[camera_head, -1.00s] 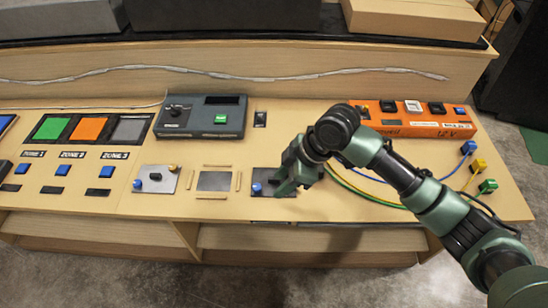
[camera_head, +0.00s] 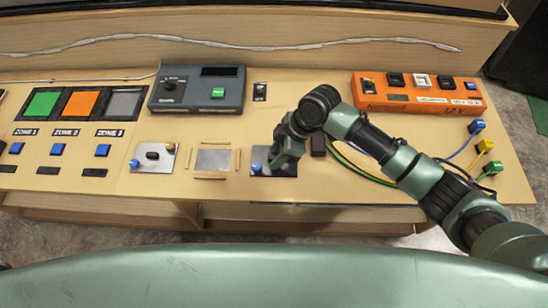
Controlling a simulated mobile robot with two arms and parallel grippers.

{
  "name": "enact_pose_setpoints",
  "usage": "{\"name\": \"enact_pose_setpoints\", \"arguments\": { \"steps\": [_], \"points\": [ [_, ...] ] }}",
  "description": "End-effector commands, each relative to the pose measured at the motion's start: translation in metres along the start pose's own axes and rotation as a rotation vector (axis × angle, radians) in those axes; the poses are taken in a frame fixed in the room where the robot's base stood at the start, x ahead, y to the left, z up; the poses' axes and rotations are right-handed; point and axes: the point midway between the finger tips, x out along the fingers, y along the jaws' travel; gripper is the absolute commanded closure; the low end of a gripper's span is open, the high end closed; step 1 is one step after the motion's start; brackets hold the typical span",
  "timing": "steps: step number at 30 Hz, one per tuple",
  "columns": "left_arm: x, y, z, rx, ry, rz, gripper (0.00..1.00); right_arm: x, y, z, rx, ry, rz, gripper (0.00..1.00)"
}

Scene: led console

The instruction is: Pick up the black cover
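My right gripper (camera_head: 283,160) points down over a dark square plate (camera_head: 273,171) on the bench. A blue knob (camera_head: 256,168) stands at the plate's left. The gripper hides much of the plate, and I cannot see whether its fingers are open or hold anything. A small black block (camera_head: 318,145) stands just right of the gripper. I cannot tell which black piece is the cover. My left gripper is not in view.
A grey console box (camera_head: 199,91) and an orange box (camera_head: 418,96) stand at the back. Blue, yellow and green cables run to connectors at the right. A bare square plate framed by wooden strips (camera_head: 212,160) lies left of the gripper. Zone panels are at far left.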

Motion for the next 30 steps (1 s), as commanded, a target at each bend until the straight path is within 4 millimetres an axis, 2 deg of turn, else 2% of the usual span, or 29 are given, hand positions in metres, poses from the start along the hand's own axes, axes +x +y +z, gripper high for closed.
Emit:
{"name": "enact_pose_setpoints", "arguments": {
  "steps": [6,10,11,23,26,30],
  "points": [
    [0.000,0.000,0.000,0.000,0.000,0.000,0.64,0.001,0.000,0.000,-0.001,0.000,0.001,0.60],
    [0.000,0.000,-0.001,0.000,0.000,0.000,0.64,0.001,0.000,0.000,-0.001,0.000,0.001,0.96],
    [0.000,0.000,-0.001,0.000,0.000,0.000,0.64,0.001,0.000,0.000,-0.001,0.000,0.001,1.00],
    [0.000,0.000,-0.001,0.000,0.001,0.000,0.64,-0.002,0.001,-0.001,-0.001,0.001,0.002,1.00],
    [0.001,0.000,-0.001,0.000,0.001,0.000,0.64,-0.007,0.001,-0.004,-0.001,0.001,0.002,1.00],
    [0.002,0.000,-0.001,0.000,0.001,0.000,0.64,-0.024,0.002,-0.011,-0.003,0.001,0.005,1.00]
  ]
}}
